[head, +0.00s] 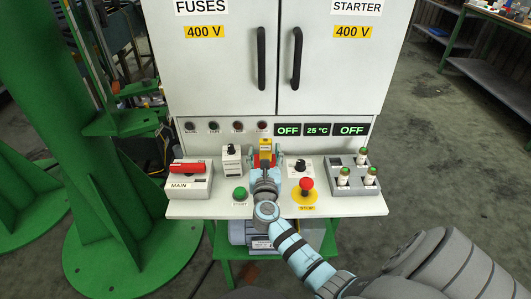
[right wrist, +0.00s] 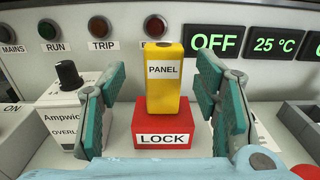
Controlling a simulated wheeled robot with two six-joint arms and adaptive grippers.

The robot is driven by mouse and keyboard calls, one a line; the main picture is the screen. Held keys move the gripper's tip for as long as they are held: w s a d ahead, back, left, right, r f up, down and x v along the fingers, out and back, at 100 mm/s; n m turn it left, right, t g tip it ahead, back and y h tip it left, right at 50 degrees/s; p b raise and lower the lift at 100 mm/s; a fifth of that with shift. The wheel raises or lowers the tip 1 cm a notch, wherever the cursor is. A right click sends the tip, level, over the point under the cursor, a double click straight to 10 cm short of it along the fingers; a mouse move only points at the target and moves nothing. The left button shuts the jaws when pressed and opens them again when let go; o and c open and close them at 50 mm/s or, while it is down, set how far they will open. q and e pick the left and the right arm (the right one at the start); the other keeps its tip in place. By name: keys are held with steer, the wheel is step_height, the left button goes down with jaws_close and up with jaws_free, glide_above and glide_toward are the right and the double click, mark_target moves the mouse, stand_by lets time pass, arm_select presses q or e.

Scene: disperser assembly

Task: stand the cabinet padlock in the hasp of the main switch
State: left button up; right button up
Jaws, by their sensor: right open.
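The yellow padlock (right wrist: 165,82), labelled PANEL, stands upright on a red block (right wrist: 163,128) labelled LOCK, in the middle of the right wrist view. In the head view the padlock (head: 265,146) shows at the back of the panel shelf. My right gripper (head: 265,164) is open; in the right wrist view its teal-padded fingers stand on both sides of the padlock with gaps. The main switch (head: 188,169), a grey box with a red handle lying across it and a MAIN label, is at the shelf's left. I cannot make out its hasp. My left gripper is out of view.
An overload relay (head: 231,159) stands between the main switch and the padlock, with a green start button (head: 240,194) in front. To the right are a black knob (head: 300,165), a red stop button (head: 306,186) and a fuse block (head: 354,176). The cabinet front rises behind.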

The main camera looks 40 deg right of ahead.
mark_target(266, 145)
steer(key=x, duration=0.3)
steer(key=b+x, duration=0.1)
steer(key=shift+d+r, duration=0.25)
steer(key=shift+d, duration=0.05)
jaws_close()
steer(key=shift+r, duration=0.15)
